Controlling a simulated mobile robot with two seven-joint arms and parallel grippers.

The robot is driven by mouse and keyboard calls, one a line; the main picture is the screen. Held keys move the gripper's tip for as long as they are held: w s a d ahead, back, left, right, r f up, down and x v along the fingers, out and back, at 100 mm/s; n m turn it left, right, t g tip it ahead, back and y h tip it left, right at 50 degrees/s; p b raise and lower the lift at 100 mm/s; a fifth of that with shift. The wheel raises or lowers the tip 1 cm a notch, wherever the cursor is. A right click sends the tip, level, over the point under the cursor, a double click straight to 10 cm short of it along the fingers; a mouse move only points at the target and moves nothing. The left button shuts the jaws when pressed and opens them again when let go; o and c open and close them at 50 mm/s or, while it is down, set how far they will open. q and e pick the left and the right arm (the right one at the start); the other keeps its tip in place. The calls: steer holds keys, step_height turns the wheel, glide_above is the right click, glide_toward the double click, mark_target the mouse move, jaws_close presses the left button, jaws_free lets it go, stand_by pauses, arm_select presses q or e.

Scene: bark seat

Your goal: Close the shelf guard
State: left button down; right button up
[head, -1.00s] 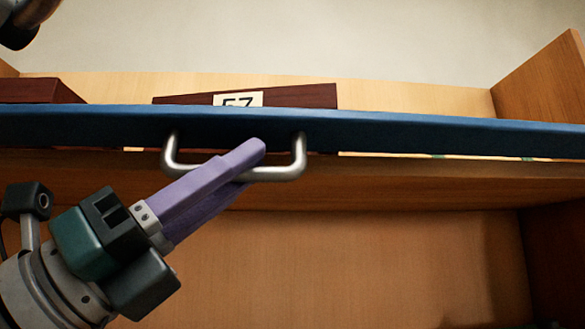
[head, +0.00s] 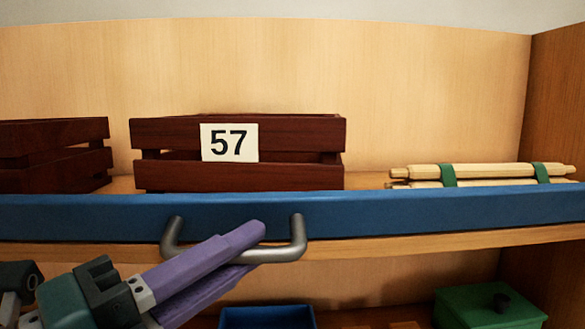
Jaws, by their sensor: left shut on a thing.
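The shelf guard is a long blue bar (head: 400,212) that runs across the whole head view along the front of a wooden shelf (head: 420,243). A metal U-shaped handle (head: 298,238) sticks out from its front, left of the middle. My left gripper (head: 250,245), with purple fingers, comes in from the lower left and is shut on the handle's crossbar. The fingers hide part of the crossbar. My right gripper is not in view.
Behind the guard stand a dark red slatted crate (head: 280,178) labelled 57, another crate (head: 50,165) at the left, and a bundle of pale rods (head: 490,172) with green bands. Below are a blue bin (head: 268,318) and a green box (head: 485,308). A side panel (head: 558,110) bounds the right.

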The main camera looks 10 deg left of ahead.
arm_select(q)
steer(key=r+n+g+p, duration=0.1)
steer(key=p, duration=0.1)
steer(key=r+n+g+y+p, duration=0.1)
steer(key=p, duration=0.2)
steer(key=shift+w+a, duration=0.1)
steer(key=shift+w, duration=0.25)
steer(key=shift+w+n+g+p, duration=0.2)
steer(key=shift+n+g+p, duration=0.35)
steer(key=shift+p, duration=0.6)
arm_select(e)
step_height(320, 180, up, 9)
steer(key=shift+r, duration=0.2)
arm_select(q)
steer(key=shift+a+f+y, duration=0.1)
steer(key=shift+y, duration=0.2)
steer(key=c, duration=1.1)
jaws_free()
